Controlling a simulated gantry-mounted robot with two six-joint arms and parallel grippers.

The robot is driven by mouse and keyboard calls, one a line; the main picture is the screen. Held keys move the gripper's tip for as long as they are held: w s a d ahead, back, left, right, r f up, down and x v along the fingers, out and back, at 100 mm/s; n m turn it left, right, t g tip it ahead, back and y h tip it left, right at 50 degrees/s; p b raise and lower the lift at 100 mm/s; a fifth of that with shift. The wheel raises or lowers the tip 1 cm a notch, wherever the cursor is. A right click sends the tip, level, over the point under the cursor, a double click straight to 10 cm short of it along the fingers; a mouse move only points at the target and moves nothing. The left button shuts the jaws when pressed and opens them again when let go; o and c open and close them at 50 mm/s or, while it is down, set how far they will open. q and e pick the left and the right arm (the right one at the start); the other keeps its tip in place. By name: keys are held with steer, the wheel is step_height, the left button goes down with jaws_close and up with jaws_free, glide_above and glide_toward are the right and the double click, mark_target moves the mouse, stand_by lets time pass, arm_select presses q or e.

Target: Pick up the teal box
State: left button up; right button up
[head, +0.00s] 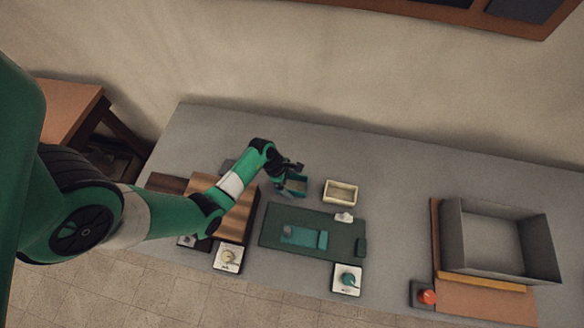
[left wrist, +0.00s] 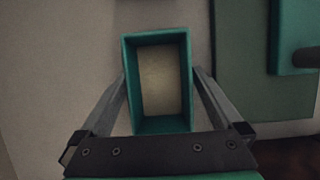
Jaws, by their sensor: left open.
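The teal box (head: 296,187) stands on the grey table beside the far left part of the dark green mat. In the left wrist view the teal box (left wrist: 128,85) is open-topped with a pale inside, and it sits between the two fingers. My left gripper (head: 293,168) is at the box, partly covering it in the head view. In the left wrist view my left gripper (left wrist: 160,80) is open, with one finger on each side of the box. A narrow gap seems to show by the fingers; contact is unclear. My right gripper is in neither view.
A cream box (head: 341,203) stands just right of the teal box. The dark green mat (head: 345,255) holds a teal piece (head: 303,236). A wooden board (head: 243,222) lies left. A large grey bin (head: 452,262) stands right, with free table between.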

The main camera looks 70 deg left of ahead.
arm_select(q)
steer(key=shift+f, duration=0.2)
stand_by(0.6)
steer(key=c, duration=1.2)
